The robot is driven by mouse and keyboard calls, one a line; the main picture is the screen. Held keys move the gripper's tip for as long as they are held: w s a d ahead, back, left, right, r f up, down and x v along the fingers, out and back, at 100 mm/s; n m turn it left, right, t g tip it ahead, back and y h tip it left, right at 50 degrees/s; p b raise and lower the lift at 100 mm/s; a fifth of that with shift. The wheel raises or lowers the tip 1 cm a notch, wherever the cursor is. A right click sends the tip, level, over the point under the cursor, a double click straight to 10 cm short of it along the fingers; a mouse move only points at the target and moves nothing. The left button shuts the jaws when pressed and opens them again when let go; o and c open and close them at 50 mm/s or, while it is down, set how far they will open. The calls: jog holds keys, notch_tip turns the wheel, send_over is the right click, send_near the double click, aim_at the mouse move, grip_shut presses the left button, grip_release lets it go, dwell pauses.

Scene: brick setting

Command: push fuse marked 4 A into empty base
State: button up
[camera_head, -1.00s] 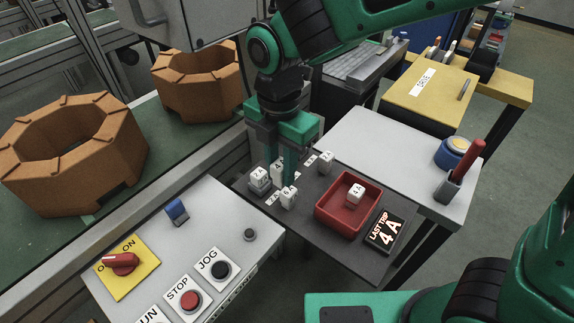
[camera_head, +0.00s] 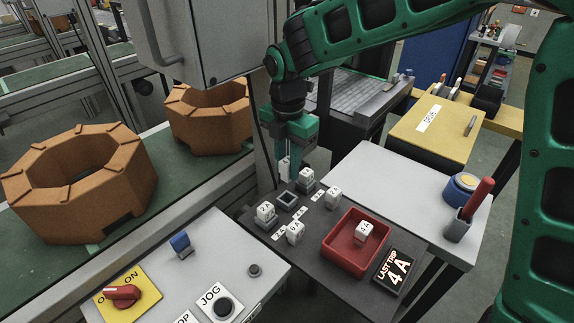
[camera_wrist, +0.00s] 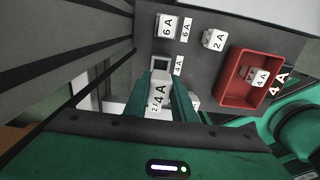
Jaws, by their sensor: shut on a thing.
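My gripper (camera_head: 284,172) is shut on a white fuse marked 4 A (camera_wrist: 159,92). The held fuse also shows in the head view (camera_head: 284,168), above the far-left edge of the dark panel (camera_head: 325,222). The empty base (camera_head: 288,199), a dark square socket, sits between two seated white fuses, the near one (camera_head: 265,212) and the far one (camera_head: 306,179). The held fuse is apart from that base. In the wrist view a 4 A label (camera_wrist: 179,65) lies beyond the fingers, and the gripper partly hides the panel.
A loose white fuse (camera_head: 295,232) stands on the panel near the label strips. A red tray (camera_head: 335,264) holds another white fuse (camera_head: 365,231). A sign reading LAST TRIP 4 A (camera_head: 393,272) lies beside it. A grey cabinet (camera_head: 185,40) stands left of my arm.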

aim_at(288, 182)
jog(key=shift+s+f, duration=0.1)
jog(key=shift+f, duration=2.75)
jog(key=shift+f, duration=1.05)
jog(key=o, duration=1.5)
jog(key=shift+o, duration=0.2)
jog(key=shift+r, duration=3)
